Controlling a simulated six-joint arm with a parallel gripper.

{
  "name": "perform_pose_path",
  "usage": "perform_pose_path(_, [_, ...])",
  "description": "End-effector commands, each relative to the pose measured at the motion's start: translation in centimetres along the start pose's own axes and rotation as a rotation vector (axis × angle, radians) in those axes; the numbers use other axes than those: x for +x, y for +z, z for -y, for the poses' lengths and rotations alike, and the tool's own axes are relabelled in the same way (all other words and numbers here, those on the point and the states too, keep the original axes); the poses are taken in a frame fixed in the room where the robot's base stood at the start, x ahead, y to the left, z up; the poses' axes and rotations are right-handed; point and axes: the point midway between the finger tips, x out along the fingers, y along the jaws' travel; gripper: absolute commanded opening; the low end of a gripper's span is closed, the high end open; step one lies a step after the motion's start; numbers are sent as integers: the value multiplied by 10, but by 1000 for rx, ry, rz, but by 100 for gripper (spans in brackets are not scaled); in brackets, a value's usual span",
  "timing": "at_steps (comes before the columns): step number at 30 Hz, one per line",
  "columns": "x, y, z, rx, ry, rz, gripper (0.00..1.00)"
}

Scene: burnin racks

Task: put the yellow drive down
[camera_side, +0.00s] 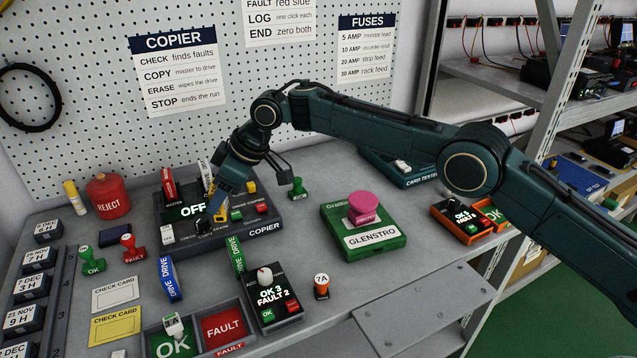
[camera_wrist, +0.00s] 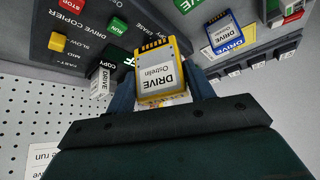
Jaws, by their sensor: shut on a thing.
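My gripper (camera_wrist: 160,95) is shut on the yellow drive (camera_wrist: 158,72), with a finger on each side of it in the wrist view. Its white label reads "DRIVE Ostrelin" and its gold contacts point away from the gripper. In the side view my gripper (camera_side: 216,202) is low over the front of the dark copier (camera_side: 262,226), and the yellow drive (camera_side: 221,207) shows only in part. I cannot tell whether the drive touches the copier. The copier's screen reads OFF. A red drive (camera_side: 169,183) and a white drive (camera_side: 205,175) stand at the copier's back.
A counter box (camera_side: 272,296), OK and FAULT trays (camera_side: 223,327), stamps and check cards crowd the front. The green Glenstro box (camera_side: 365,240) is to the right. Bare bench lies between these.

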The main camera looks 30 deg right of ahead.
Motion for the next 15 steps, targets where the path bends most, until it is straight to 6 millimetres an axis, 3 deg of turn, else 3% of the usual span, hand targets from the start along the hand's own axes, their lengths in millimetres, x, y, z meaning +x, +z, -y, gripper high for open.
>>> perform_pose_path(3, [-9, 16, -45, 137, 88, 0, 28])
perform_pose_path(15, [-47, 90, -174, 562, 360, 1, 28])
